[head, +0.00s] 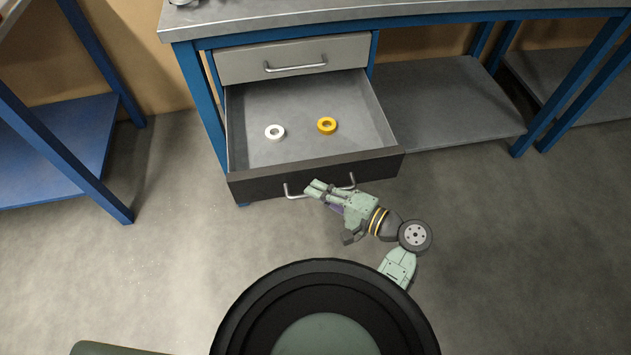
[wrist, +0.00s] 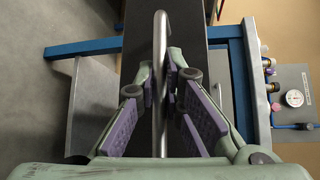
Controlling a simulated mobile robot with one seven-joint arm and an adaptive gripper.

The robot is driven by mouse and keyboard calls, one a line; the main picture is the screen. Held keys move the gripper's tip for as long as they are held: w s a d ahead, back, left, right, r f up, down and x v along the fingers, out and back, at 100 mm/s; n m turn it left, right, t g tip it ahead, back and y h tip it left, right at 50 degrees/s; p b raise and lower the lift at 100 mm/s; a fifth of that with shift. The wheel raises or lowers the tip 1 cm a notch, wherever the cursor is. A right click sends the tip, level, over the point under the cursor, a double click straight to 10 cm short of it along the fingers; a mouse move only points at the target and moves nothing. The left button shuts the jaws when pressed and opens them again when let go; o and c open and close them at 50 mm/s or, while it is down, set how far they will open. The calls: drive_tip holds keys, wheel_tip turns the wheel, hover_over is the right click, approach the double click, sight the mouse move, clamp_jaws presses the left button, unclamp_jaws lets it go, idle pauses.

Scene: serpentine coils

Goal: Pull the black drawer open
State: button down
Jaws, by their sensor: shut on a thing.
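The black drawer (head: 315,175) is pulled out from under the workbench, and its grey inside shows in the head view. Its front also shows in the wrist view (wrist: 196,25). The drawer's metal bar handle (head: 296,191) runs across its front, and it shows as a long bar in the wrist view (wrist: 159,45). My gripper (head: 318,187) is at the middle of this handle. In the wrist view its purple-padded fingers (wrist: 161,88) stand on both sides of the bar. They are shut on the handle.
A white ring (head: 275,132) and a yellow ring (head: 327,126) lie apart inside the drawer. A closed grey drawer (head: 293,58) sits above it. Blue bench legs (head: 203,105) stand beside it, with a low grey shelf (head: 450,105) to the right. The floor in front is clear.

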drive_tip(key=shift+s+d, duration=0.1)
drive_tip(key=shift+s, duration=0.1)
drive_tip(key=c, duration=2)
unclamp_jaws()
drive_tip(key=shift+o, duration=0.2)
drive_tip(key=v, duration=1.2)
